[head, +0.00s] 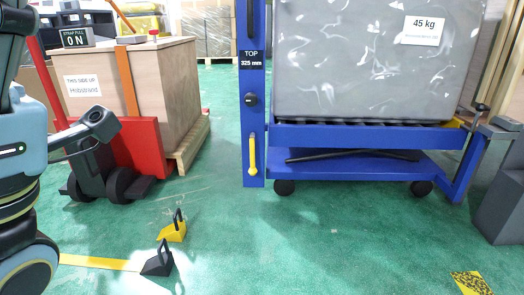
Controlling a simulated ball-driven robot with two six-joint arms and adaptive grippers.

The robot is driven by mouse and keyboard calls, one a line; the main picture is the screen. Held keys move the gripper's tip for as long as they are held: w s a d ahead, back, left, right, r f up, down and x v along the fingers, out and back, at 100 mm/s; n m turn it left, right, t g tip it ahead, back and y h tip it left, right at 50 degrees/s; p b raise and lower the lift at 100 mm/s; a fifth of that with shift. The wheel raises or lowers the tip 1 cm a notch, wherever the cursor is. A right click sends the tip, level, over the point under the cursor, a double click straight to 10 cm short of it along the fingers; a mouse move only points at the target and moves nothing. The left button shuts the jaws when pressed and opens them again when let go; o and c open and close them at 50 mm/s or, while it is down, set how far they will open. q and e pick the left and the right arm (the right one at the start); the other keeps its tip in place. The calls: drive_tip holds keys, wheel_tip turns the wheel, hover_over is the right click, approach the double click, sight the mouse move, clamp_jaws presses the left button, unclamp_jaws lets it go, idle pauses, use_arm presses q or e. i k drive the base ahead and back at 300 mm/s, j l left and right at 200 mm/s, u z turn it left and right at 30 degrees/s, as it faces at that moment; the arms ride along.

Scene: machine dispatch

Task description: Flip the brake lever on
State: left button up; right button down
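A yellow lever (253,155) hangs down on the lower front of the blue post (252,110), below a round black knob (250,99). I cannot tell for sure that it is the brake lever. The post stands at the left end of a blue wheeled cart (370,136). My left arm comes in at the left edge. A dark shape (91,165) below its grey end looks like my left gripper, well left of the lever. Its fingers blend into the dark wheels behind. My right gripper is not in view.
The cart carries a large grey block (375,60) marked 45 kg. A red truck (135,145) stands by a wooden crate (165,80) at left. A yellow chock (173,230) and a black chock (158,262) lie on the green floor. Floor before the cart is clear.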

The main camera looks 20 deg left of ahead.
sight(252, 171)
drive_tip(key=i+j, duration=0.4)
drive_tip(key=i, duration=0.15)
drive_tip(key=i+j, duration=0.45)
drive_tip(key=i+z, duration=0.05)
